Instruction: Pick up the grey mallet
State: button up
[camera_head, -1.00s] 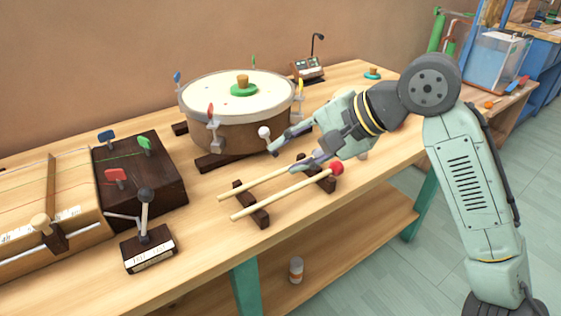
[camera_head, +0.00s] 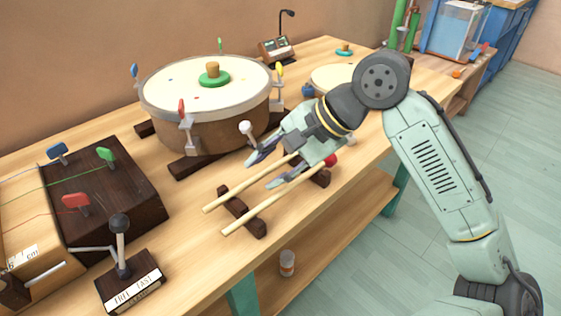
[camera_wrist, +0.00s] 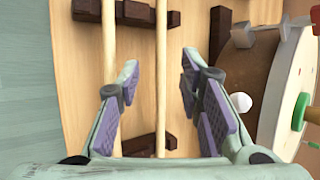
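Two pale wooden mallet sticks lie side by side across dark wooden rests on the bench. The near mallet (camera_head: 262,206) has a red head; it also shows in the wrist view (camera_wrist: 109,60). The far mallet (camera_head: 233,193) lies closer to the drum, and its head is hidden by my gripper, so its colour cannot be seen. My gripper (camera_head: 263,170) is open and empty above the sticks. In the wrist view, the far stick (camera_wrist: 161,95) runs between the spread fingers (camera_wrist: 159,65), below them. The near stick passes outside the left finger.
A large drum (camera_head: 205,110) stands just behind the gripper, with coloured clamps and a white ball (camera_head: 245,127) close to the fingers. A dark box (camera_head: 125,200) and a labelled stand (camera_head: 130,284) are at left. The bench's front edge is close to the sticks.

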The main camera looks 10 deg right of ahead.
aim_at(249, 182)
jog(key=x, duration=0.4)
jog(key=shift+s+a+f, duration=0.1)
jog(key=shift+a+f, duration=0.05)
jog(key=shift+a, duration=0.3)
grip_shut()
